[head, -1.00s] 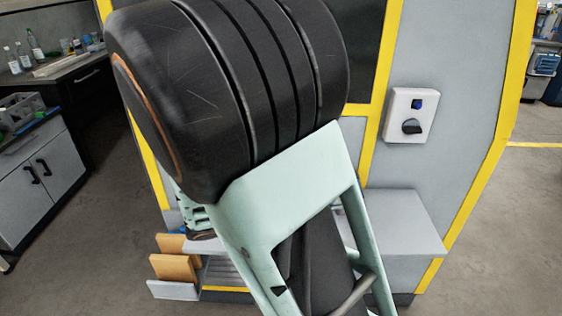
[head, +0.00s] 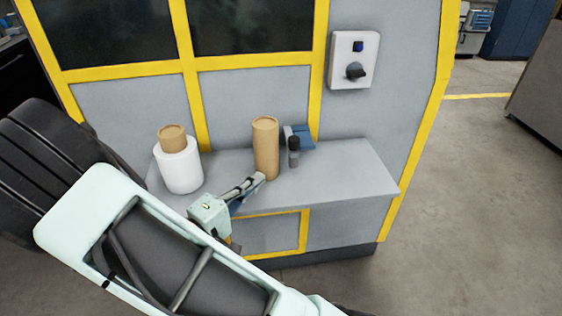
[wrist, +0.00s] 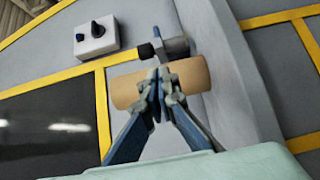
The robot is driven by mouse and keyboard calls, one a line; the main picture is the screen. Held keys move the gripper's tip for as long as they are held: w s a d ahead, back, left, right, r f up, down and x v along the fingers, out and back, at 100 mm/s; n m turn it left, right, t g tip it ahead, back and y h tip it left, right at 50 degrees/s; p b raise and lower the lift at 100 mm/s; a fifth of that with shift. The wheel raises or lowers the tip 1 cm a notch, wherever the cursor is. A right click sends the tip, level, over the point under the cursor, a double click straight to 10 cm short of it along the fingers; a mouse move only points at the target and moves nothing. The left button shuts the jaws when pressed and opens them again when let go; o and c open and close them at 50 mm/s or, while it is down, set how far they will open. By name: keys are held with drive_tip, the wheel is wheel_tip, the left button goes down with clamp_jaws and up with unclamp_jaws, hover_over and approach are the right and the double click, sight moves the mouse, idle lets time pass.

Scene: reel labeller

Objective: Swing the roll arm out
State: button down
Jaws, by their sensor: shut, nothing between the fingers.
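A brown cardboard tube (head: 265,150) stands upright on the grey ledge of the machine; it lies across the picture in the wrist view (wrist: 192,76). Just right of it is a blue-grey bracket (head: 301,135) with a dark upright knob (head: 293,150), also in the wrist view (wrist: 147,50). These may be the roll arm and its handle; I cannot tell for sure. My gripper (head: 261,179) is shut and empty, with its fingertips in front of the tube's lower part. The wrist view shows the fingertips (wrist: 160,78) together over the tube; contact is unclear. The tube partly hides the bracket.
A white roll (head: 180,172) with a brown core stands left on the ledge (head: 345,175). A switch box (head: 353,60) with a blue button and dark knob is on the panel above right. The ledge's right end is clear, and so is the floor (head: 470,190) right of the machine.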

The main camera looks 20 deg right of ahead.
drive_tip(key=x, duration=1)
drive_tip(key=shift+d, duration=0.1)
